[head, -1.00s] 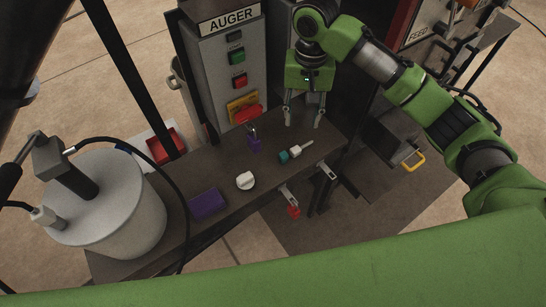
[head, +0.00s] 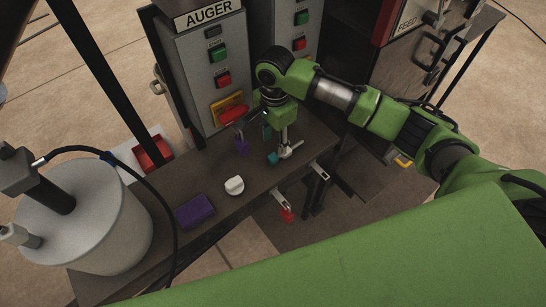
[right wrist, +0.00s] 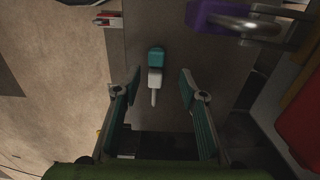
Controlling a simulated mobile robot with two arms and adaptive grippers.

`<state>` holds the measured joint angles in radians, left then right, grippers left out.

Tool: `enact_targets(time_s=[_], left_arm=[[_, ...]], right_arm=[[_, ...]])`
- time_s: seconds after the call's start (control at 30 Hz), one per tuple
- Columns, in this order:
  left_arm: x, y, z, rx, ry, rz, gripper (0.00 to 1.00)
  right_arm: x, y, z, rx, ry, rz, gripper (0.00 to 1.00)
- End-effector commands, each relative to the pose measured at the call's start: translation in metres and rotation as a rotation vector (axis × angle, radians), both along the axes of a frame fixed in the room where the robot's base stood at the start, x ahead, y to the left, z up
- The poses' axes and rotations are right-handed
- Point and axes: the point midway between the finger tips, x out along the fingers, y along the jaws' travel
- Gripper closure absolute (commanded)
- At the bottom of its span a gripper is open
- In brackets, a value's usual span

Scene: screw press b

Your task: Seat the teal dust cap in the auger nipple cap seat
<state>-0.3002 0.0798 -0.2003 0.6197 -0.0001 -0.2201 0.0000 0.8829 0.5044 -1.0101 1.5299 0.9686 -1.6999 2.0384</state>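A small teal piece (head: 273,157) lies on the dark bench, touching a white piece with a thin pale stem. I take the teal piece for the dust cap. In the right wrist view the teal cap (right wrist: 156,57) is at the far end, the white piece (right wrist: 155,76) nearer, with its stem pointing towards my gripper. My right gripper (head: 280,150) points down just above them. Its fingers (right wrist: 160,88) are apart, on either side of the white piece, with nothing held. I cannot make out the cap seat. My left gripper is not in view.
A purple padlock (head: 241,146) hangs near the AUGER panel (head: 210,62), behind the cap. A white knob-like piece (head: 234,185) and a purple box (head: 195,212) are on the bench (head: 215,170). A large grey drum (head: 85,215) with a black hose stands at left.

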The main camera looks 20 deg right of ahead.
Motion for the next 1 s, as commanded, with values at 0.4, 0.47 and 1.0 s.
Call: enact_targets(time_s=[0.4,0.47,1.0], left_arm=[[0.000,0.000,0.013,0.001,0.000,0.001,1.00],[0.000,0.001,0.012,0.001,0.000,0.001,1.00],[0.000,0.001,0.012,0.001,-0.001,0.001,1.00]], right_arm=[[-0.009,0.001,-0.043,-0.001,0.002,0.001,0.62],[-0.008,0.001,-0.052,-0.002,0.002,0.001,0.62],[-0.008,0.002,-0.063,0.000,-0.001,0.003,0.93]])
